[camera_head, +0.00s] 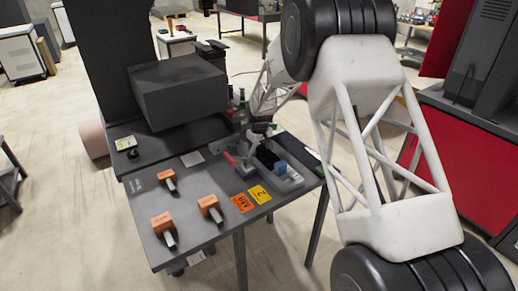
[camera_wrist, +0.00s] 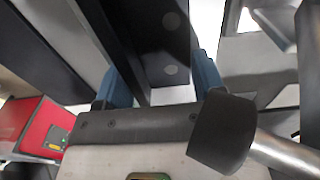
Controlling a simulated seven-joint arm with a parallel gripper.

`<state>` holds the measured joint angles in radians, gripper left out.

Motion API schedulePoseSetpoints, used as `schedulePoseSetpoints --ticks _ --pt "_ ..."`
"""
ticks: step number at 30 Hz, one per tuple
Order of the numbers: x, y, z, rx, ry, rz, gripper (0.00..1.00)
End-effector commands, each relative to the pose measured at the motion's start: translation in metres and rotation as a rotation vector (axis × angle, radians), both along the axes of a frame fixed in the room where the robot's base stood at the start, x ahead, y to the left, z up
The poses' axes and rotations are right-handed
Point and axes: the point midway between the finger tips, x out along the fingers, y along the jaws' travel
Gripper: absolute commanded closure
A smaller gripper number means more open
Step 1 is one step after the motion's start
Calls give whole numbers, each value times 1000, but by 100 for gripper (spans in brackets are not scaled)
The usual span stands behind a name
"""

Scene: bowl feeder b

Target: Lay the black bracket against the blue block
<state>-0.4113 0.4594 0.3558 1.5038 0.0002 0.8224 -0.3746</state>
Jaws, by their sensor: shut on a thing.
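The blue block (camera_head: 280,168) sits in a grey fixture tray at the right end of the dark table in the head view. A black piece, which I take for the black bracket (camera_head: 266,157), is right beside the blue block; I cannot tell whether they touch. My gripper (camera_head: 260,138) is over the fixture and partly hidden by my arm. In the wrist view my gripper's two blue fingers (camera_wrist: 158,85) are shut on the black bracket (camera_wrist: 153,40), which runs up out of the picture. The blue block is not clearly seen in the wrist view.
The grey fixture tray (camera_head: 292,183) lies near the table's right edge. A red-handled clamp (camera_head: 230,158) stands left of it. Three orange-headed parts (camera_head: 210,203) lie on the table's front left. A large dark box (camera_head: 178,90) stands at the back. Free tabletop lies between.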

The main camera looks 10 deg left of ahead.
Motion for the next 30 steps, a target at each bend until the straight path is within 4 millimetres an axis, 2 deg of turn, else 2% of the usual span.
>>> schedulePoseSetpoints --ticks 17,18,21,23,30 --pt "-8 -7 0 0 0 0 66" --pt "-8 -7 0 0 0 0 30" --pt "-8 -7 0 0 0 0 15" --pt "-8 -7 0 0 0 0 7" --pt "-8 -7 0 0 0 0 7"
